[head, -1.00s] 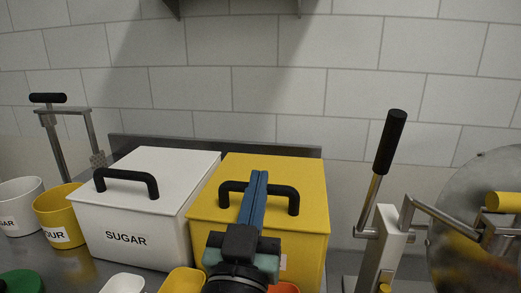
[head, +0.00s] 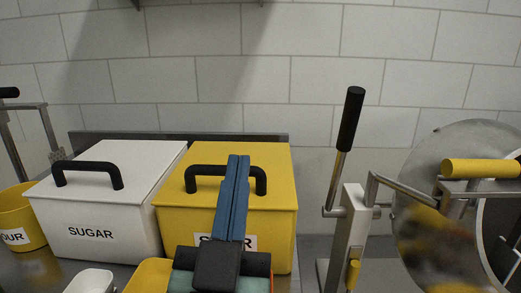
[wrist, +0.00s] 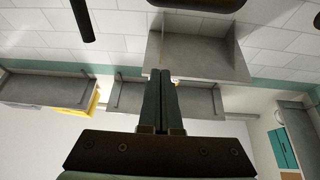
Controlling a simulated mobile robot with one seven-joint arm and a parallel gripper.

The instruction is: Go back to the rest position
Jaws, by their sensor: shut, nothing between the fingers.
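My gripper (head: 234,168) stands upright in the head view, its blue fingers closed together with nothing between them. It is in front of the yellow bin (head: 275,215) and hides part of that bin's black handle and label. In the wrist view my gripper (wrist: 162,80) also shows its two fingers pressed together and empty. The wrist view looks across a tiled wall and shelves, which appear upside down or tilted.
A white bin (head: 110,235) marked SUGAR stands left of the yellow bin, with a yellow cup (head: 20,215) beyond it. A black-handled lever (head: 350,120) and a round metal drum (head: 440,240) with a yellow grip (head: 480,168) stand at the right.

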